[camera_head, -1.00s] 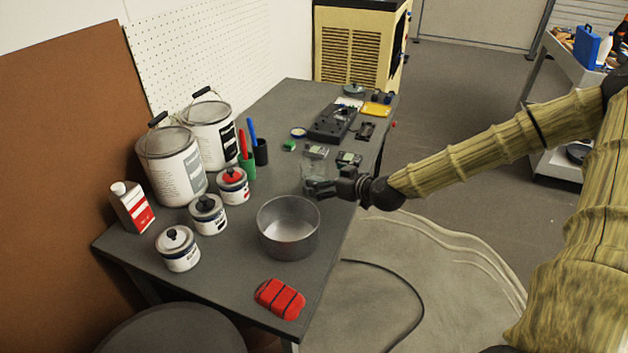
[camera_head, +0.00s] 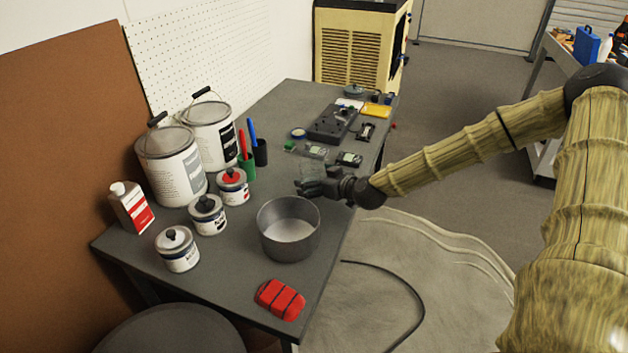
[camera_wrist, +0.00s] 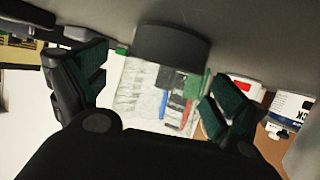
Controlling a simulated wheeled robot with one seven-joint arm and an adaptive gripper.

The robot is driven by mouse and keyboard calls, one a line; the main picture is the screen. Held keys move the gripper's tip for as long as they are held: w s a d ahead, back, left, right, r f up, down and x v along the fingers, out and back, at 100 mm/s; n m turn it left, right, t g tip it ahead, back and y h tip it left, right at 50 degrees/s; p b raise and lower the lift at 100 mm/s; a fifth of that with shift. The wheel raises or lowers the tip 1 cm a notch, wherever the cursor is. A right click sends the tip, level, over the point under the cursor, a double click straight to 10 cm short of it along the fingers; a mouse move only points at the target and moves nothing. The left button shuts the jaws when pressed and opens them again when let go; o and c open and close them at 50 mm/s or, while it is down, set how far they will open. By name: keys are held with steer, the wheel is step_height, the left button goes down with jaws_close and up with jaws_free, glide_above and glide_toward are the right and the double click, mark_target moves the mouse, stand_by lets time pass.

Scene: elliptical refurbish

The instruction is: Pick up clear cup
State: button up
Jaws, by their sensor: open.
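The clear cup (camera_head: 308,172) is a faint see-through shape on the grey table, just behind my gripper's fingers in the head view. In the wrist view, the clear cup (camera_wrist: 140,95) appears between the two fingers, with markers showing through it. My gripper (camera_head: 305,188) is open and low over the table, beyond the metal pot. In the wrist view the gripper (camera_wrist: 155,82) has its dark green finger pads apart, one on each side of the cup. I cannot tell whether either pad touches it.
The metal pot (camera_head: 289,230) stands in front of my gripper. A green marker holder (camera_head: 247,168) and a dark one (camera_head: 261,152) stand to the left. Paint cans (camera_head: 208,214) stand farther left. Small devices (camera_head: 348,159) lie behind. The front of the table holds a red object (camera_head: 280,299).

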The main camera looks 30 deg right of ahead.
steer(key=shift+w, duration=0.1)
steer(key=c, duration=1.2)
steer(key=shift+r, duration=0.15)
step_height(320, 180, up, 9)
steer(key=p, duration=0.1)
steer(key=shift+r, duration=0.2)
stand_by(0.5)
